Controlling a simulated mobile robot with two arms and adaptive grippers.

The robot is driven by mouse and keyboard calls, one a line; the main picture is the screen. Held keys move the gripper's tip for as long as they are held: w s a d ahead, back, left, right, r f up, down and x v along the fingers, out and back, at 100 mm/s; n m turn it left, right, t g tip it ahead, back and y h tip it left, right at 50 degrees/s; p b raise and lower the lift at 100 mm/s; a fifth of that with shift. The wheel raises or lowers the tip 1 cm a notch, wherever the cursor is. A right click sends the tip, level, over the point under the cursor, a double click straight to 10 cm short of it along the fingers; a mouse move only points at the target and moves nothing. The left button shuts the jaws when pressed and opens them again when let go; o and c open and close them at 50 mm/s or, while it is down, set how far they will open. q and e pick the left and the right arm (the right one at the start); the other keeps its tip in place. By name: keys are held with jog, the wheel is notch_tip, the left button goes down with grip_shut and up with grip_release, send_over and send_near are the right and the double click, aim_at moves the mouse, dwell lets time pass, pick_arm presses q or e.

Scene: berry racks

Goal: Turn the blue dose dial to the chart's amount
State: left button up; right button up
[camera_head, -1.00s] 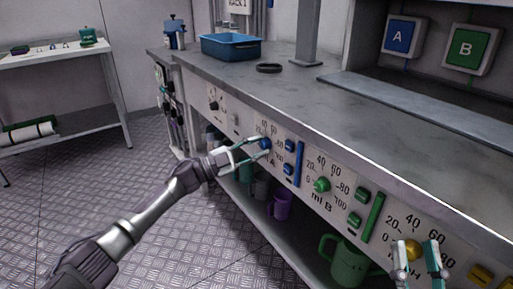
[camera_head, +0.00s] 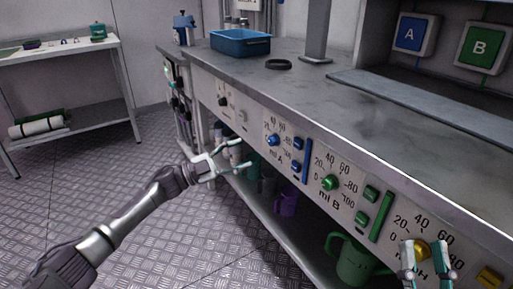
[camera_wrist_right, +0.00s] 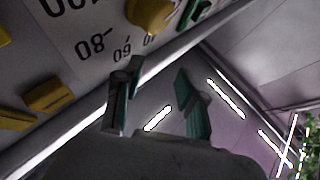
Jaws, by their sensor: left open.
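The blue dose dial (camera_head: 272,140) sits on the front panel of the bench, in the section marked "ml A", with numbers around it. My left gripper (camera_head: 243,155) is open, to the left of and a little below the blue dial, apart from it and empty. My right gripper (camera_head: 429,262) is in front of the yellow dial (camera_head: 423,249) at the lower right. In the right wrist view its two fingers (camera_wrist_right: 158,100) stand apart with nothing between them, and the yellow dial shows above. The chart cannot be made out. The blue dial's exact setting is too small to read.
A green dial (camera_head: 329,183) and blue, green and yellow buttons share the panel. A blue tray (camera_head: 240,42) and a dark ring (camera_head: 278,64) are on the benchtop. Mugs, one green (camera_head: 352,258), stand on the shelf below. The floor at left is clear.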

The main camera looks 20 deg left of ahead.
pick_arm(q)
jog(key=shift+v, duration=2.15)
